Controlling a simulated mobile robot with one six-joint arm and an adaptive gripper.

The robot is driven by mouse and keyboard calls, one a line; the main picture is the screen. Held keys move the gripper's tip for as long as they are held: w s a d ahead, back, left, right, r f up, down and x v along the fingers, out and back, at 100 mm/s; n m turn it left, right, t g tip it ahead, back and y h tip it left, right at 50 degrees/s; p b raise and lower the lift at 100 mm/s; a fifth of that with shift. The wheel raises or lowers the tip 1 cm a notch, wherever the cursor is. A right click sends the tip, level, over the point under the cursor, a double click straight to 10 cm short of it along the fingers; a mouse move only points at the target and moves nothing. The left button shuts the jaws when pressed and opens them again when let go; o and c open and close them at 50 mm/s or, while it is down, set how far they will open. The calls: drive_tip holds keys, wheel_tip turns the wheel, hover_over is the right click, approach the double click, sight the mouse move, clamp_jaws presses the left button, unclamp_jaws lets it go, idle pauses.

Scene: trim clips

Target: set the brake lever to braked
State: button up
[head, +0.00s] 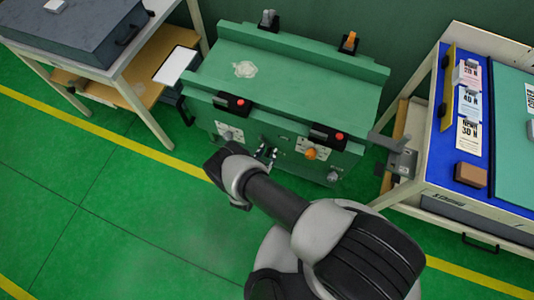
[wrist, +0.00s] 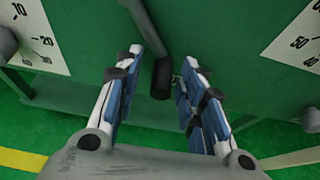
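The green bench (head: 300,78) stands in front of me. A dark lever with a black grip (wrist: 161,78) hangs down the bench's front between two dial plates in the wrist view; no brake label can be read on it. My gripper (wrist: 160,75) is open, its blue-padded fingers on either side of this grip, with gaps showing on both sides. In the head view my gripper (head: 266,155) is at the middle of the bench front, and my wrist partly covers that area. The lever cannot be made out clearly there.
Dial plates flank the lever, one with a grey knob (head: 227,135), one with an orange knob (head: 311,154). Black boxes with red buttons (head: 240,103) sit above. A grey clamp-like part (head: 401,160) is at right. A side table (head: 75,35) and a blue-topped table (head: 468,155) flank the bench.

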drive_tip(key=shift+s, duration=0.1)
drive_tip(key=v, duration=1.2)
drive_tip(key=shift+r, duration=0.15)
